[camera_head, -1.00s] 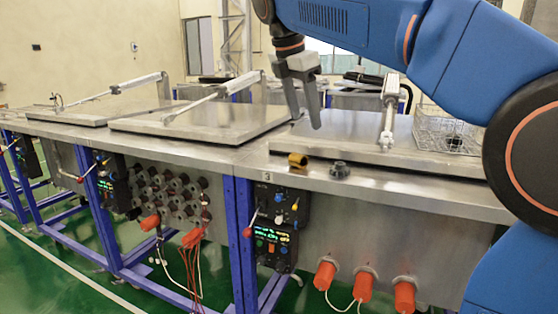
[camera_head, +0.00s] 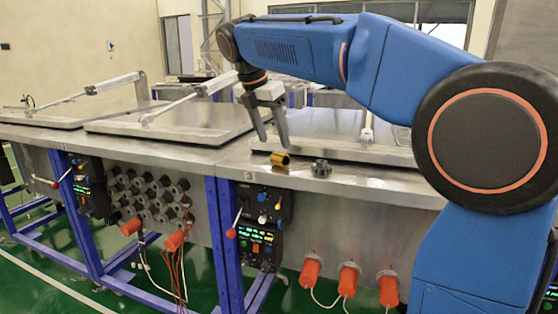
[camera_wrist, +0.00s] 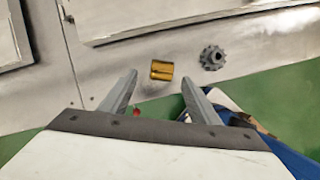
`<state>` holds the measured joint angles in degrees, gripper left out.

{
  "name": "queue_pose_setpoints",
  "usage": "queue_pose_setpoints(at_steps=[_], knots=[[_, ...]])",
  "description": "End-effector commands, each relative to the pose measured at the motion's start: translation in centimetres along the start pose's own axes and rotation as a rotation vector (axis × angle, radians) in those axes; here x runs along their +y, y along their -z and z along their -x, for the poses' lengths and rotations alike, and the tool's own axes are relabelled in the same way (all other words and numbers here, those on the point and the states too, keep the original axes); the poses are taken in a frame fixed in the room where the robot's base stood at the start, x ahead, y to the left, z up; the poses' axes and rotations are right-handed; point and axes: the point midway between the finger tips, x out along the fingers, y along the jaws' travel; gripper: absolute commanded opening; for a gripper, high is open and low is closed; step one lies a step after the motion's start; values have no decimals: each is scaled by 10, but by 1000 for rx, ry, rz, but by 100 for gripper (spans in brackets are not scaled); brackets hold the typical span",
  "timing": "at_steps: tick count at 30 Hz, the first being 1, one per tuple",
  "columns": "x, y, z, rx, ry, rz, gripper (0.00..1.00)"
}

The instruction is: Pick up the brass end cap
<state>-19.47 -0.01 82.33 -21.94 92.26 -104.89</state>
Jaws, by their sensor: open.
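The brass end cap (camera_head: 280,160) is a small golden cylinder lying on the front strip of the steel bench (camera_head: 237,167). In the wrist view the brass end cap (camera_wrist: 162,69) is ahead of and between the fingers, a little beyond their tips. My gripper (camera_head: 273,140) is open and empty, pointing down, above and slightly left of the cap in the head view. Its two fingers also show in the wrist view (camera_wrist: 158,80), apart from each other. I see no contact with the cap.
A dark toothed knob (camera_head: 321,168) stands just right of the cap; it also shows in the wrist view (camera_wrist: 212,57). A flat steel lid (camera_head: 345,148) lies behind them, with another lid (camera_head: 170,127) to the left. Control boxes (camera_head: 262,212) hang on the bench front.

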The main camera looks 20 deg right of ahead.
Motion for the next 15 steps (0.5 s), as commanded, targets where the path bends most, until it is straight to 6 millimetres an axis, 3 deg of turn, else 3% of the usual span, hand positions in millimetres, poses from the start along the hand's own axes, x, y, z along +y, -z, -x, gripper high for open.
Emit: queue_pose_setpoints(at_steps=[10,15], knots=[[-1,-1,-25,0,0,-1,56],[-5,-3,-49,1,1,-1,56]])
